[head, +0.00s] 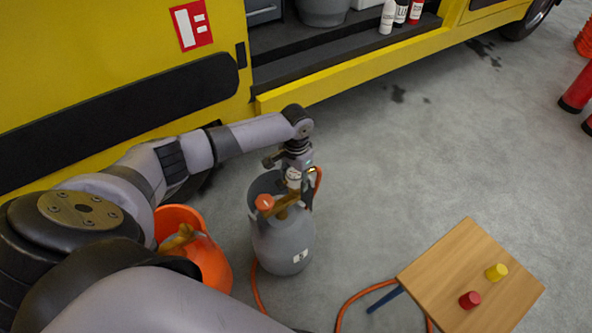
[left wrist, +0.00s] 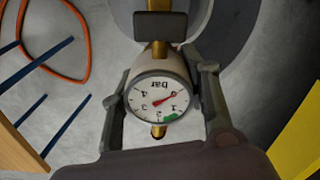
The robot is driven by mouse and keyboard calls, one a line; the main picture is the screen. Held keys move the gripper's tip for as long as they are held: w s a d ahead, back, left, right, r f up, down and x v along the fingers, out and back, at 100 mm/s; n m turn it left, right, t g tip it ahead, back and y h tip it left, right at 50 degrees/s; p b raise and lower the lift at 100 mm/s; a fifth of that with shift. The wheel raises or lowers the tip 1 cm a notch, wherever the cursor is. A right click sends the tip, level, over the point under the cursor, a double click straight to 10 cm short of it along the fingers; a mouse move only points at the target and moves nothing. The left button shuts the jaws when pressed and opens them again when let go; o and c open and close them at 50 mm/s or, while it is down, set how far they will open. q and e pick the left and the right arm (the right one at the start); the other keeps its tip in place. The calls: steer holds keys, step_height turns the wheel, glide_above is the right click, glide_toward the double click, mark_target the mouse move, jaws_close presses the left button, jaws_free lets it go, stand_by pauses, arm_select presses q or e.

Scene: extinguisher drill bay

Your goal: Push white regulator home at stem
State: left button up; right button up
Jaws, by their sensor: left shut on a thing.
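The white regulator (head: 293,175), with a round gauge, is at the brass stem (head: 284,208) of a grey gas cylinder (head: 282,245). In the left wrist view the regulator (left wrist: 160,92) shows its dial marked "bar", with a red needle and a green patch. My left gripper (head: 297,166) is shut on the regulator from above, one finger on each side. The brass stem (left wrist: 159,48) runs up behind the regulator in that view. I cannot tell whether the regulator is fully seated. My right gripper is not in view.
An orange knob (head: 264,203) sits on the cylinder's valve. An orange vessel (head: 208,262) stands left of the cylinder. An orange hose (head: 358,294) lies on the floor. A wooden stool (head: 450,262) bears a red and a yellow cap.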

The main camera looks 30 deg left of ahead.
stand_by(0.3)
arm_select(q)
steer(key=o, duration=1.3)
steer(key=shift+f, duration=0.1)
steer(key=shift+c, duration=0.2)
